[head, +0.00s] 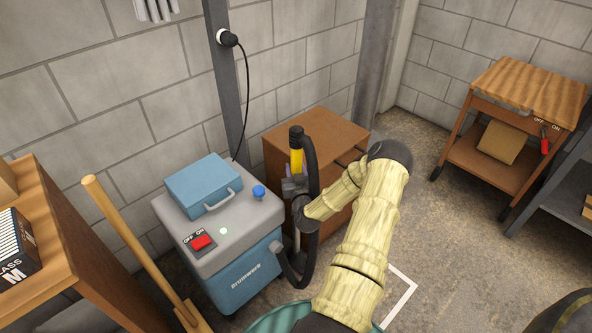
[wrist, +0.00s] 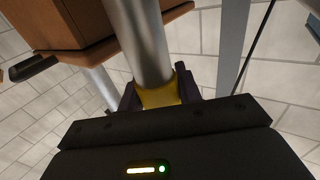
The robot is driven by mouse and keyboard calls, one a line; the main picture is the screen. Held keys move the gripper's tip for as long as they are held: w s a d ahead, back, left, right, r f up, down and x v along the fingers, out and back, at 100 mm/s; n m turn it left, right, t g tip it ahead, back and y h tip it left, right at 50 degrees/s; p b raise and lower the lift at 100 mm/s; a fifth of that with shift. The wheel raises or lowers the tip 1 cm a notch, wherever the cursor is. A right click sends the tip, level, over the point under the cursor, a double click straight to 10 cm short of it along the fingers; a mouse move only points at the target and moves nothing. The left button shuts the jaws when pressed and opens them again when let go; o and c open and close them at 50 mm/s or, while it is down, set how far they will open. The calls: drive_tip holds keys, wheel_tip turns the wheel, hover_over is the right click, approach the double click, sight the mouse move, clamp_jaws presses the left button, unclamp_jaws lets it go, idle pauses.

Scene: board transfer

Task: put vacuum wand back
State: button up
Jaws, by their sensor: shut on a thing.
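The vacuum wand (head: 296,158) stands roughly upright in the head view, with a black and yellow upper end and a black hose (head: 312,165) looping down from it. In the wrist view, a silver tube and a yellow section (wrist: 160,93) of the wand sit between my dark fingers (wrist: 157,95). The hose runs to the side of the blue and grey vacuum (head: 245,280). The wand's lower end is largely hidden, and I cannot tell whether it touches anything.
A blue case (head: 203,183) lies on the vacuum's top, beside a blue knob (head: 259,192) and a red switch (head: 202,242). A brown cabinet (head: 318,133) stands close behind the wand. A broom (head: 135,240) leans at left. A wooden cart (head: 525,90) stands far right; floor before it is clear.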

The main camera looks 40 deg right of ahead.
drive_tip(key=o, duration=1)
drive_tip(key=shift+s+a, duration=0.1)
drive_tip(key=shift+s, duration=0.05)
drive_tip(key=p+v, duration=0.1)
drive_tip(key=v, duration=1)
drive_tip(key=shift+s+a+p, duration=0.25)
drive_tip(key=shift+s+p, duration=0.05)
drive_tip(key=shift+p, duration=0.05)
